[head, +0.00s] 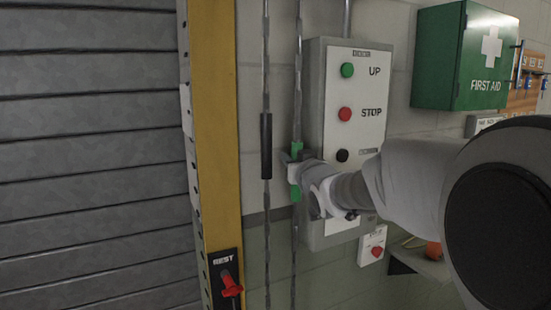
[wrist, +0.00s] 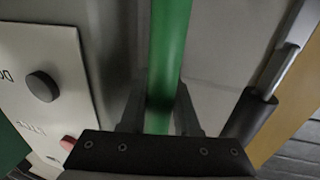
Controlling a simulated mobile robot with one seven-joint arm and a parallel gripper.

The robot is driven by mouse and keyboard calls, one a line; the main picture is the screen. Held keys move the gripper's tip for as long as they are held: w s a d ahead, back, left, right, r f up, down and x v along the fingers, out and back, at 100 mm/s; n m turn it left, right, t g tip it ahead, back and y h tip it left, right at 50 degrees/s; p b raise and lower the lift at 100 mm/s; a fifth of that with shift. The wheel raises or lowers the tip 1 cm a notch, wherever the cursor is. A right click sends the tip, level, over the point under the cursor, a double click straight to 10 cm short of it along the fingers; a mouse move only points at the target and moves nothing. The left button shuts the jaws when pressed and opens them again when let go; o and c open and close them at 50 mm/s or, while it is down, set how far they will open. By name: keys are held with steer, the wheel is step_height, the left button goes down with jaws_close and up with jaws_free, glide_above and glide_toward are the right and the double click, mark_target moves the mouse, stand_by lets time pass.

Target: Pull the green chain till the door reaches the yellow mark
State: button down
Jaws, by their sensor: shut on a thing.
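The green chain grip (head: 296,150) hangs on the right-hand chain, left of the control box. My gripper (head: 294,172) is shut on this green grip, with green showing above and below the fingers. In the wrist view the green grip (wrist: 168,60) runs upright between my two fingers (wrist: 158,120). A second chain with a black grip (head: 266,146) hangs just to the left, apart from my gripper. The grey slatted door (head: 90,150) fills the left side. Its bottom edge is not in view, and I cannot make out the yellow mark.
A yellow post (head: 217,130) stands between door and chains, with a red lever (head: 231,285) low on it. The control box (head: 338,90) with UP and STOP buttons is close behind my gripper. A green first aid box (head: 465,55) hangs at the upper right.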

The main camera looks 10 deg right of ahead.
step_height(320, 180, down, 7)
steer(key=b, duration=0.5)
steer(key=shift+r, duration=0.2)
steer(key=c, duration=0.9)
jaws_free()
steer(key=shift+s+r, duration=0.1)
steer(key=s, duration=0.5)
steer(key=s+d, duration=0.1)
steer(key=s, duration=1.1)
steer(key=shift+s+d, duration=0.1)
steer(key=shift+d, duration=0.15)
